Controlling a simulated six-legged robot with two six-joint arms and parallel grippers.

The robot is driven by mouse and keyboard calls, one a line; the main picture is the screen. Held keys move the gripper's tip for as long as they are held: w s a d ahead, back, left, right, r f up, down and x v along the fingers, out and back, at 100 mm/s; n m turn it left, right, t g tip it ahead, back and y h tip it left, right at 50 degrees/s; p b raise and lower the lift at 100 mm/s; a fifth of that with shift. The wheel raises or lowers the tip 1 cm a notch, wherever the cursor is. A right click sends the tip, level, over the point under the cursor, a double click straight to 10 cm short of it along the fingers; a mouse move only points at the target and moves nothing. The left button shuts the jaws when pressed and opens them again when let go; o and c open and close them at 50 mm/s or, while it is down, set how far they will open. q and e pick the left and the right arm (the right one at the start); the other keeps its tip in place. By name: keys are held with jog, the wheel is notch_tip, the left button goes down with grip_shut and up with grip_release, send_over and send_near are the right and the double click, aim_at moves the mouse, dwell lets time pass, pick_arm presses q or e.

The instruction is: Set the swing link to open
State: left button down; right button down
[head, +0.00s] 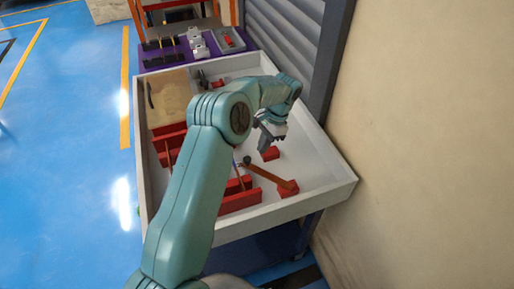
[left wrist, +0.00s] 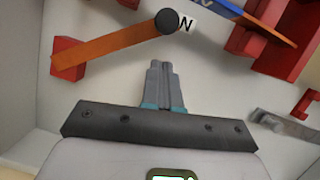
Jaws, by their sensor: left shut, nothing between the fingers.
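The swing link, an orange-brown bar with a dark round knob, lies in the white tray in the head view (head: 268,177). It also shows in the left wrist view (left wrist: 115,44). One end is at a red block (left wrist: 68,58); the knob (left wrist: 167,21) is at the other end, beside a white label (left wrist: 187,23) with a visible "N". Part of the label is hidden by the knob. My left gripper (head: 264,146) is over the tray. In the left wrist view, its fingers (left wrist: 160,64) are together and empty, apart from the bar and pointing toward the knob.
The white tray (head: 339,187) has raised walls. Several red blocks (head: 240,201) stand in it near the link. A blue bar (left wrist: 228,8) lies right of the knob. A grey metal part (left wrist: 285,127) is at right. A wall (head: 430,130) borders the right.

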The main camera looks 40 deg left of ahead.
aim_at(250, 160)
pick_arm(q)
jog(key=shift+s+a, duration=0.2)
jog(key=shift+s, duration=0.45)
jog(key=shift+s+a, duration=0.15)
jog(key=shift+s, duration=0.45)
jog(key=shift+f, duration=0.1)
jog(key=shift+w, duration=0.1)
jog(key=shift+s+f+n, duration=0.1)
jog(key=shift+s+n, duration=0.4)
jog(key=shift+s, duration=0.25)
jog(key=shift+s+d+n+h+b, duration=0.1)
jog(key=shift+s+n+h+b, duration=0.2)
jog(key=shift+s+n+b, duration=0.1)
jog(key=shift+w+d, duration=0.1)
